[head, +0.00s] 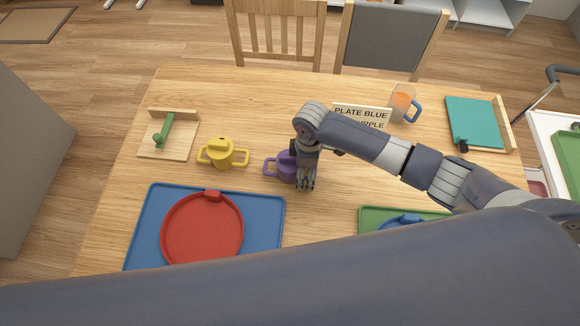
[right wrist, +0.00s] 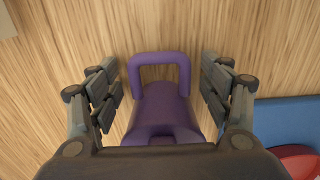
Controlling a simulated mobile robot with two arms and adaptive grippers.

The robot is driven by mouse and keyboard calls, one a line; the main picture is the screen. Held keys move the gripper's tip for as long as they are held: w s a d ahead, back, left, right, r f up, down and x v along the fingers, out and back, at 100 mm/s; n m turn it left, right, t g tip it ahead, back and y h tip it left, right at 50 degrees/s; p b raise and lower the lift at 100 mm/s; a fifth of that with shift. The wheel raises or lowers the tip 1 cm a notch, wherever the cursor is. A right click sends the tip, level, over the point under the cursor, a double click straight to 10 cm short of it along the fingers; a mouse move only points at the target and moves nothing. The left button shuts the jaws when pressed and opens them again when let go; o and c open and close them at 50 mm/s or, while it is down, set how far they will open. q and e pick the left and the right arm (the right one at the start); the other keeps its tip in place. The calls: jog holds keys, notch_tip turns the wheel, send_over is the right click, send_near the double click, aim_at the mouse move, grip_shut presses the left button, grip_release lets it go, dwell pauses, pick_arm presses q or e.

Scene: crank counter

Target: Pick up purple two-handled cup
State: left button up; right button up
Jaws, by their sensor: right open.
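The purple two-handled cup (head: 287,168) stands on the wooden table near the middle in the head view. Its left handle shows, while its right part is hidden behind my right gripper (head: 306,184). In the right wrist view the purple cup (right wrist: 160,112) lies between the two open fingers of my right gripper (right wrist: 159,90), with one handle pointing up the picture. The fingers stand on either side, with a gap showing at the handle. I cannot tell whether they touch the cup body. My left gripper is not in view.
A yellow two-handled cup (head: 222,154) stands left of the purple one. A blue tray (head: 265,203) with a red plate (head: 202,230) lies in front.

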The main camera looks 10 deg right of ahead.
jog(key=c, duration=1.3)
jog(key=shift+c, duration=0.2)
jog(key=shift+r, duration=0.2)
